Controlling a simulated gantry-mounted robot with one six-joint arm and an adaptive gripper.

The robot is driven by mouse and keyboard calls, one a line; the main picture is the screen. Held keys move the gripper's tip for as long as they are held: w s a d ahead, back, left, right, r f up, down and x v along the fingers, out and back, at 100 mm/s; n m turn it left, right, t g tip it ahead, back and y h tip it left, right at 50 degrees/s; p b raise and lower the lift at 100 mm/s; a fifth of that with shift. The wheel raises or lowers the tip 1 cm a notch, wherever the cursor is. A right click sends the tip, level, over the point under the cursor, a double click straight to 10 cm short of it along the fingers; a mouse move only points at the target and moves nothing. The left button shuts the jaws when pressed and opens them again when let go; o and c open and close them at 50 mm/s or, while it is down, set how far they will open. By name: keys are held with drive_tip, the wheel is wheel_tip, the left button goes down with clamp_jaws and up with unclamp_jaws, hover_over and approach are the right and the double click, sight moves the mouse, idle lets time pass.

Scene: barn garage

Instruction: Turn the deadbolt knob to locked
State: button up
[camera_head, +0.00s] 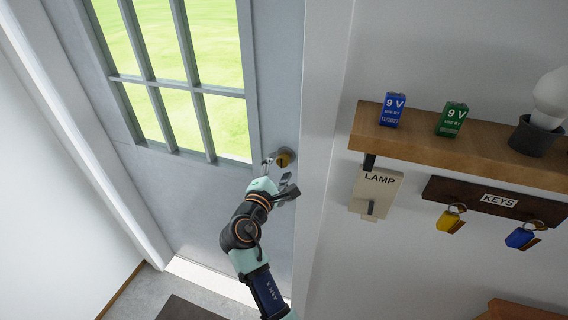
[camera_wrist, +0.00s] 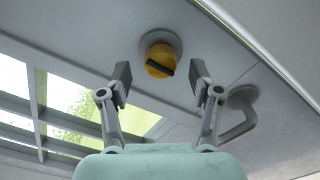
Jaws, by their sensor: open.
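The deadbolt knob (camera_wrist: 160,58) is a yellow round knob with a dark bar across it, on a round grey plate on the door (camera_wrist: 125,25). In the head view the knob (camera_head: 284,158) shows just beyond my gripper (camera_head: 279,176). My gripper (camera_wrist: 160,80) is open and empty, its two fingers pointing toward the knob, one to each side. It looks apart from the knob, but the exact gap is hard to tell.
A lever door handle (camera_wrist: 240,115) is close to my right finger in the wrist view. The door frame (camera_head: 322,150) stands to the right. A wooden shelf (camera_head: 480,148) with batteries and a bulb, a LAMP switch (camera_head: 376,188) and a KEYS rack (camera_head: 480,197) are further right.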

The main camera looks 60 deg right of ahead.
sight(282, 163)
drive_tip(key=d, duration=0.3)
drive_tip(key=shift+w+d, duration=0.2)
drive_tip(key=shift+d, duration=0.15)
drive_tip(key=c, duration=1.2)
drive_tip(key=shift+o, duration=0.2)
drive_tip(key=shift+b, duration=0.3)
